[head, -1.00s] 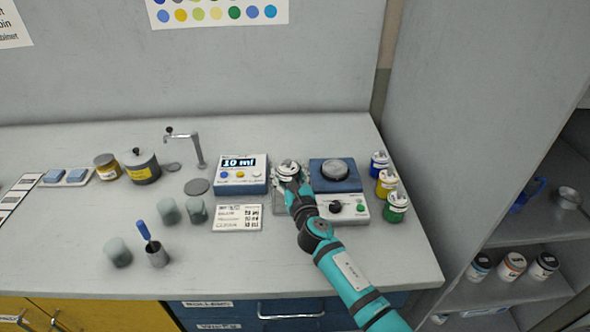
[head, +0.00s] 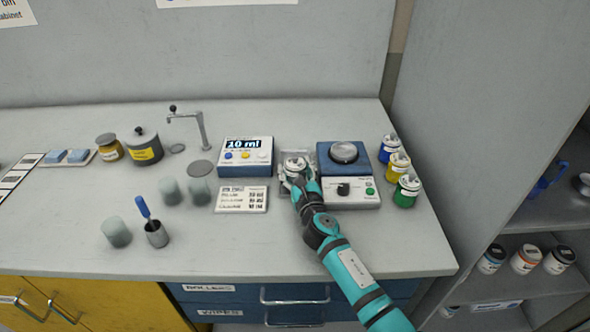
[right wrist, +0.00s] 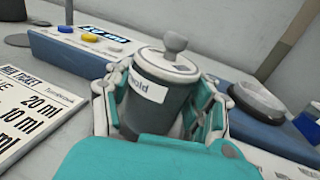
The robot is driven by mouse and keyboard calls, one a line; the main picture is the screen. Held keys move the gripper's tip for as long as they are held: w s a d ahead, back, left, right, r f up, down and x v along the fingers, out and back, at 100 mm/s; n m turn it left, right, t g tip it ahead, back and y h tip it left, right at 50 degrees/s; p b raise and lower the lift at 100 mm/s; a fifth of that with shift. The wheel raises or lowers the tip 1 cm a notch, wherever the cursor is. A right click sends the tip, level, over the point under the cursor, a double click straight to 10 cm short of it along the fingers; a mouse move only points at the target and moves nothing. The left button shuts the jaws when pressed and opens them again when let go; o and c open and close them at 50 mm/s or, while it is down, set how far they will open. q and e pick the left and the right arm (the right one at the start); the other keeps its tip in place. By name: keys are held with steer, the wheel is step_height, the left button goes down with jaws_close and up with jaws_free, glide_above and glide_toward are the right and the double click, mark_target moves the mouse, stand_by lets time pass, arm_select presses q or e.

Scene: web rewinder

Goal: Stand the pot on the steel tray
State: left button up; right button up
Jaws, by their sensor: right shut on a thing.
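The pot (head: 296,164) is dark grey with a pale lid and knob. In the right wrist view the pot (right wrist: 158,105) shows a white label, partly hidden, ending in "old". My right gripper (head: 298,177) is shut around its sides, and its fingers (right wrist: 160,115) show on both sides of it. The pot looks upright. My left gripper is not in view.
A blue-and-white dosing box (head: 245,157) stands left of the pot, a blue mixer with a knob panel (head: 345,190) close on its right. A ticket card (head: 241,199) lies front left. Colour pots (head: 398,165) stand further right.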

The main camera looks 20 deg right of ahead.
steer(key=shift+f, duration=0.1)
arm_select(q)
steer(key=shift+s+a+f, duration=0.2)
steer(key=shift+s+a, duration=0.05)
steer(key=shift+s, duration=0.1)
arm_select(e)
steer(key=shift+f, duration=0.1)
arm_select(q)
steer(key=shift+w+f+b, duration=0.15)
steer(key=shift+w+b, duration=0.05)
steer(key=shift+b, duration=0.15)
arm_select(e)
steer(key=shift+f, duration=0.15)
steer(key=o, duration=1.9)
steer(key=shift+c, duration=0.2)
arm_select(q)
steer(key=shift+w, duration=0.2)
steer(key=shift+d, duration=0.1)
arm_select(e)
steer(key=shift+r+p, duration=0.5)
steer(key=shift+p, duration=0.05)
step_height(320, 180, up, 10)
steer(key=p, duration=1)
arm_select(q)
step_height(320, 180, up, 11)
